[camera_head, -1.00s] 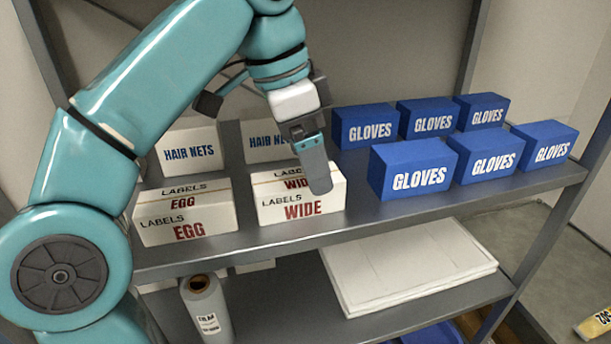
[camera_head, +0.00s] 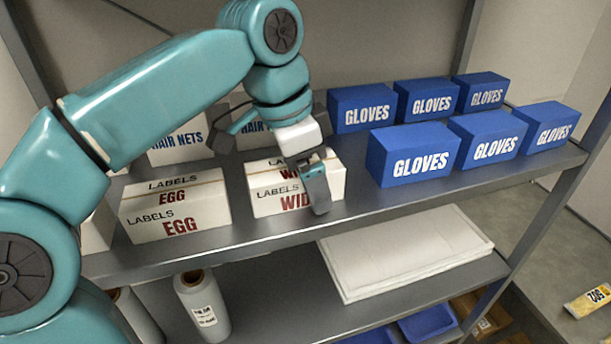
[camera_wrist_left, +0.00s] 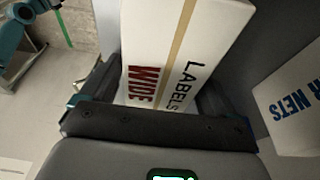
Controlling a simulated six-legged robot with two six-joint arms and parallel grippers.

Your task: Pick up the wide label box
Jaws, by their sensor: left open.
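The wide label box (camera_head: 271,203), white with red "WIDE" print and a tan tape strip, sits on the upper shelf. My left gripper (camera_head: 306,174) is at its right part, with one finger in front of the printed face; the other finger is hidden in the head view. In the left wrist view, the box (camera_wrist_left: 150,45) lies between the two spread jaws of the open gripper (camera_wrist_left: 160,85). I cannot tell whether either finger touches it. My right gripper is not in view.
The egg label box (camera_head: 150,216) stands close on the left. Hair nets boxes (camera_head: 180,143) stand behind. Several blue gloves boxes (camera_head: 415,155) stand to the right, with a gap before them. The lower shelf holds a white roll (camera_head: 203,305) and flat white sheets (camera_head: 405,255).

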